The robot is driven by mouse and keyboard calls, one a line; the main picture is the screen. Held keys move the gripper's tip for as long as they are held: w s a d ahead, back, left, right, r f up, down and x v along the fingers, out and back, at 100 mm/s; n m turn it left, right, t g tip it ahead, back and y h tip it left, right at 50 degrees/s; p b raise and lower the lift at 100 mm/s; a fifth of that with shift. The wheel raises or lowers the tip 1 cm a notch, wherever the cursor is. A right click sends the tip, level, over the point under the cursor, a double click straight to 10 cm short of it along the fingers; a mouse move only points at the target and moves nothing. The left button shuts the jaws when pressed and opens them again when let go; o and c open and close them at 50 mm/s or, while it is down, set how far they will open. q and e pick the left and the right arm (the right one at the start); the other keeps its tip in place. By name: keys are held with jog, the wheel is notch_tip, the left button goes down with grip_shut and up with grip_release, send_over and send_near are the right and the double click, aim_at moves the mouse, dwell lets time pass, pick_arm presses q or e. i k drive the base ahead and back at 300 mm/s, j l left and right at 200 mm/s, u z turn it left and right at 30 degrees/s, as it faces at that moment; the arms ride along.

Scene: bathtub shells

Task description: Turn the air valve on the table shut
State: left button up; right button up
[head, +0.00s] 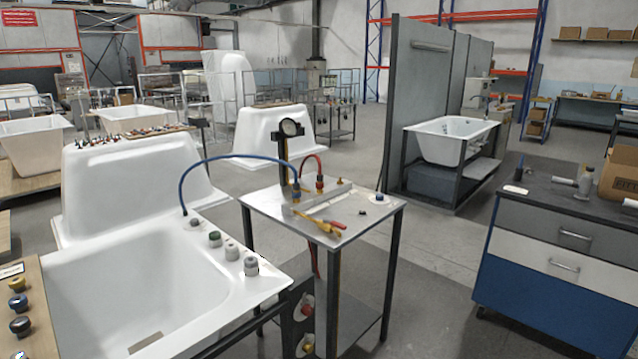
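A small metal table (360,226) stands in the middle of the head view. On it sits a light grey manifold block (322,201) with brass-coloured fittings, a blue hose (225,157) and a red hose (318,162). A round gauge (290,128) stands on a dark post behind the block. A yellow part (318,223), which looks like the valve's lever, extends across the tabletop from the block's left end toward the front right. A red-handled piece (338,224) lies beside it. Whether the valve is open or shut is too small to tell. Neither of my grippers shows.
A white bathtub shell (130,270) with several knobs on its rim stands close at left, near the table. A blue and grey drawer cabinet (545,265) is at right. Another tub (452,140) rests on a frame behind. Floor is clear between table and cabinet.

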aim_at(338, 225)
jog(key=i+l, duration=0.15)
jog(key=l, duration=0.2)
jog(key=i+l+u, duration=0.1)
jog(key=l, duration=0.25)
jog(key=i+l, duration=0.25)
jog(key=l, duration=0.15)
jog(key=i+l+u, duration=0.1)
jog(key=l, duration=0.25)
jog(key=i+l, duration=0.2)
jog(key=l, duration=0.2)
jog(key=i+l+u, duration=0.1)
jog(key=l, duration=0.25)
